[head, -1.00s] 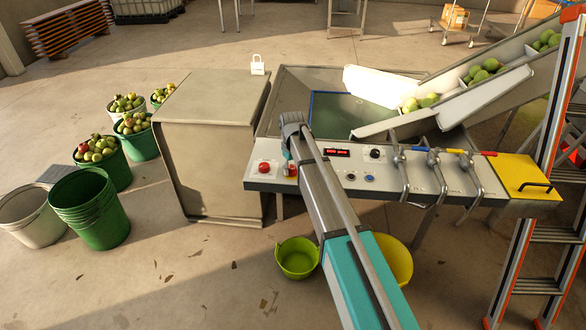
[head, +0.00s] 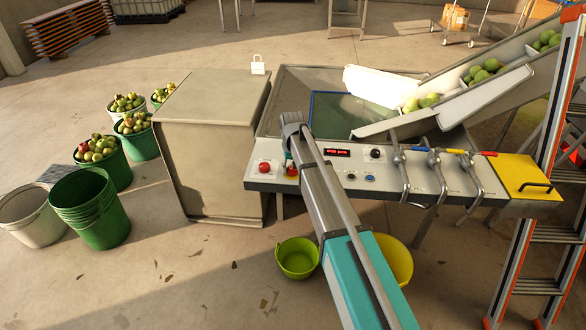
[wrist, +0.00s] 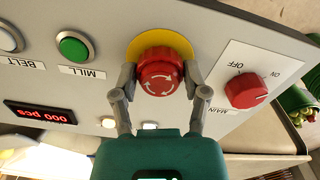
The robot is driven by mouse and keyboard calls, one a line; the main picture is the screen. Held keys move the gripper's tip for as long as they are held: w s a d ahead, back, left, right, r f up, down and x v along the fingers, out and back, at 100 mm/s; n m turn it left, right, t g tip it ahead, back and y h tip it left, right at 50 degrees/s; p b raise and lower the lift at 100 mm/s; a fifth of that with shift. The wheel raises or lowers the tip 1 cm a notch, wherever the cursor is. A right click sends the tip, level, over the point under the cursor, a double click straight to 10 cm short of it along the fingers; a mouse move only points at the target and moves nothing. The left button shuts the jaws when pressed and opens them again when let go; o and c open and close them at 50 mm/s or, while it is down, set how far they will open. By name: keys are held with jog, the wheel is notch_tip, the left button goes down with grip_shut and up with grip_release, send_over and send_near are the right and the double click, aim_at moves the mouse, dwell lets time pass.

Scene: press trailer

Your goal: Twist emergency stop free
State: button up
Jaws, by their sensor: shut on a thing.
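The emergency stop (wrist: 159,72) is a red mushroom knob with white curved arrows on a yellow disc (wrist: 181,44), in the upper middle of the wrist view. My gripper (wrist: 158,88) has one finger on each side of the knob and is shut on it. In the head view the emergency stop (head: 292,171) shows as a small bit of red and yellow on the control panel (head: 330,181), mostly hidden behind my arm. The fingers are hidden there.
A red main switch (wrist: 246,91) sits right of the emergency stop in the wrist view. A green mill button (wrist: 73,46) and a white belt button (wrist: 8,40) are on the left, above a red display (wrist: 40,112). Lever valves (head: 404,172) stand along the panel's right part.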

jog(key=o, duration=1.1)
jog(key=shift+o, duration=0.2)
jog(key=shift+n, duration=0.5)
jog(key=n, duration=0.6)
jog(key=shift+n, duration=0.4)
notch_tip(320, 180, up, 14)
jog(key=p, duration=1.4)
jog(key=s+d+f+m+b, duration=0.4)
jog(key=s+d+f+b, duration=0.2)
jog(key=s+d, duration=0.4)
jog(key=s+d+f+m+b, duration=0.5)
jog(key=s+d+f+b, duration=0.1)
jog(key=s+d, duration=0.5)
jog(key=shift+s+f, duration=0.2)
jog(key=shift+s, duration=0.65)
